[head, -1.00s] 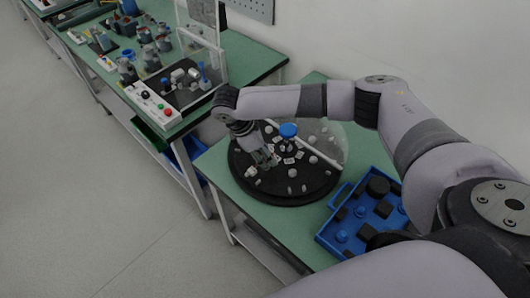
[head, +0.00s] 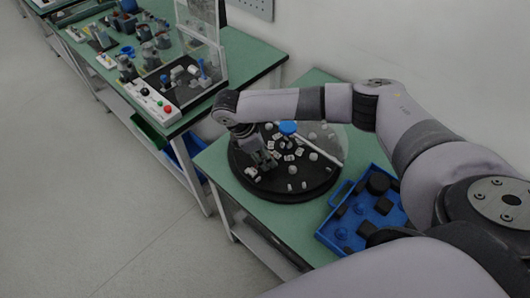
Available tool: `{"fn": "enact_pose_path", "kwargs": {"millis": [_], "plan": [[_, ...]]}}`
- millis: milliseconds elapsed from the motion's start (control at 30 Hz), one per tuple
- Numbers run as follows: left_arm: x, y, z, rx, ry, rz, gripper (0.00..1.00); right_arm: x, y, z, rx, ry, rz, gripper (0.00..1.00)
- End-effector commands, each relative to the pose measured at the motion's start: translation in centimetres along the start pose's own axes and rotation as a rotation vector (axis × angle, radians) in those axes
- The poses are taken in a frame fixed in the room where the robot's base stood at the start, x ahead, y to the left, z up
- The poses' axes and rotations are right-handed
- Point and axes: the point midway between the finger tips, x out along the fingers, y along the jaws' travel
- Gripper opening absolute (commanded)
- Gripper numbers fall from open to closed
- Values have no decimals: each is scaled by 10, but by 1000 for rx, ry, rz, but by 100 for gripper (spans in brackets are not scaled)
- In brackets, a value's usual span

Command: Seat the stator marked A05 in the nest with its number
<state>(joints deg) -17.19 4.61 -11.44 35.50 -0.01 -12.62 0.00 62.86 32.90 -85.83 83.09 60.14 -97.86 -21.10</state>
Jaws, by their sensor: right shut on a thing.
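My right gripper (head: 263,163) reaches down over the left part of a round black plate (head: 285,197) on the near green table. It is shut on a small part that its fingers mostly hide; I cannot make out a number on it. Several small pale pieces, one at the plate's right (head: 313,156), sit around the plate. A blue-topped knob (head: 288,127) stands near its back middle. The markings on the pieces and any nest numbers are too small to read, so I cannot tell which is the A05 stator or its nest. My left gripper is out of view.
A clear cover with a pale bar (head: 325,154) stands over the plate's back right. A blue tray (head: 333,243) with dark parts lies to the right, near my arm. Another green bench (head: 240,62) at the back left carries a control box (head: 155,102) and fixtures.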

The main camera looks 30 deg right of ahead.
Motion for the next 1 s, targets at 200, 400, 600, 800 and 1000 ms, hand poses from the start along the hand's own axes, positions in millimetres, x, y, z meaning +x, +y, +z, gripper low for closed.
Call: {"fn": "enact_pose_path", "kwargs": {"millis": [200, 400, 600, 800, 1000], "plan": [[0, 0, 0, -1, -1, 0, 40, 0, 0, 0, 0, 1, 1, 7], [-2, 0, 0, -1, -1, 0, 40, 1, 0, -1, 0, 0, 0, 7], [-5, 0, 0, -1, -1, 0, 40, 5, 1, -2, 0, 1, 0, 7], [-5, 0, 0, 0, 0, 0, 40, 6, 1, -3, 0, 1, 1, 7], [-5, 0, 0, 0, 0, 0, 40, 6, 1, -3, 0, 1, 1, 50]]}}
